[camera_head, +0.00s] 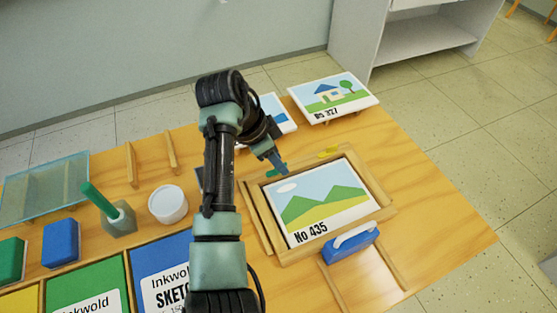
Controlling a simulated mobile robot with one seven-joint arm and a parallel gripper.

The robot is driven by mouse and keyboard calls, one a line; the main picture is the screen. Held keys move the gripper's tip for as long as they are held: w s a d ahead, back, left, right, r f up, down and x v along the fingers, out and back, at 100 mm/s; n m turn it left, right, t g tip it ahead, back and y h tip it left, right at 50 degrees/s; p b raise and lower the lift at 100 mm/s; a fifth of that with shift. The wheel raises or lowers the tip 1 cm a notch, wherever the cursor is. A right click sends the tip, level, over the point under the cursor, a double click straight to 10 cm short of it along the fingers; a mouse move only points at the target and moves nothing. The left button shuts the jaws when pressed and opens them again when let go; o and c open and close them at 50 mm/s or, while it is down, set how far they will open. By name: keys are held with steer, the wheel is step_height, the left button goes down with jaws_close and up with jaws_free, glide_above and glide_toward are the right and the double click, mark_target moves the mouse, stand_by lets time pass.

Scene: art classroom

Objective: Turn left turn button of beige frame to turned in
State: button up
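The beige wooden frame (385,208) lies on the table around a picture marked No 435 (318,200), which shows green hills. A small yellow turn button (328,152) shows on the frame's far edge, to the right of my gripper. My gripper (281,168) points down at the far left part of the frame, at or just above that piece. The fingers are too small and overlapped to tell whether they are open or touching it.
Another picture, No 327 (335,98), lies behind. A white cup (168,204), a green-handled tool in a holder (118,218) and coloured pads (82,290) are left of my arm. The table's right side is clear.

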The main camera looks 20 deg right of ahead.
steer(key=shift+d+f, duration=0.2)
steer(key=shift+f, duration=0.2)
steer(key=shift+c, duration=0.3)
jaws_close()
